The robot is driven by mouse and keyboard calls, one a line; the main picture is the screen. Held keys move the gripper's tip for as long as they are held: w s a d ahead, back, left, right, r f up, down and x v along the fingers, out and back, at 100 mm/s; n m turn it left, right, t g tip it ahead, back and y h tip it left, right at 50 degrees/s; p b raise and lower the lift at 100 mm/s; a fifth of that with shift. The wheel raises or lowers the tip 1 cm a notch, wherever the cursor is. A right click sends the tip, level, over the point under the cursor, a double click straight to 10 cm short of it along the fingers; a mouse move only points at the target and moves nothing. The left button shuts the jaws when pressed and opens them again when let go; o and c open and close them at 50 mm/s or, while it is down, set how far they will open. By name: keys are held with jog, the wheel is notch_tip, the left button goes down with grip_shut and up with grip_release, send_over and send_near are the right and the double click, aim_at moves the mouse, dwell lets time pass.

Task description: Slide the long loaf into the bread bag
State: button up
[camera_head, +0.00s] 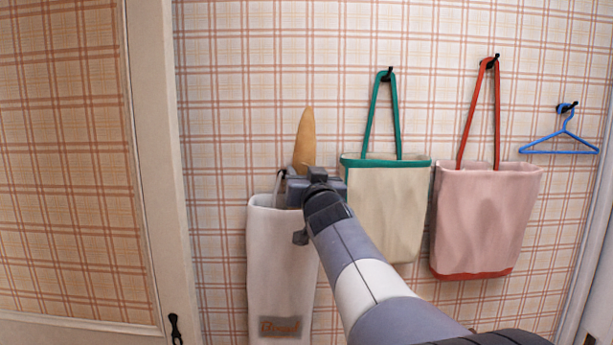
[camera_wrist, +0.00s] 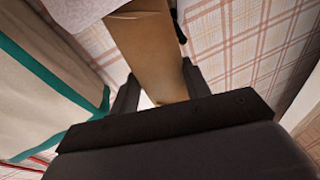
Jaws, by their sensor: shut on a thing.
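The long loaf (camera_head: 306,138) is golden brown and stands upright, its pointed top above my gripper (camera_head: 303,178). My gripper is shut on the loaf, at the mouth of the white bread bag (camera_head: 280,260).
A cream bag with green trim (camera_head: 385,205) hangs just right of the bread bag, close to my arm. A pink bag with a red strap (camera_head: 485,215) and a blue hanger (camera_head: 560,143) hang farther right. A door frame (camera_head: 160,150) stands at the left.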

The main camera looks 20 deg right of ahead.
dwell(0.3)
jog(key=o, duration=1.3)
jog(key=shift+f, duration=0.1)
jog(key=shift+c, duration=0.2)
jog(key=shift+s, duration=0.1)
jog(key=v, duration=1)
jog(key=shift+s, duration=0.3)
jog(key=shift+a, duration=0.1)
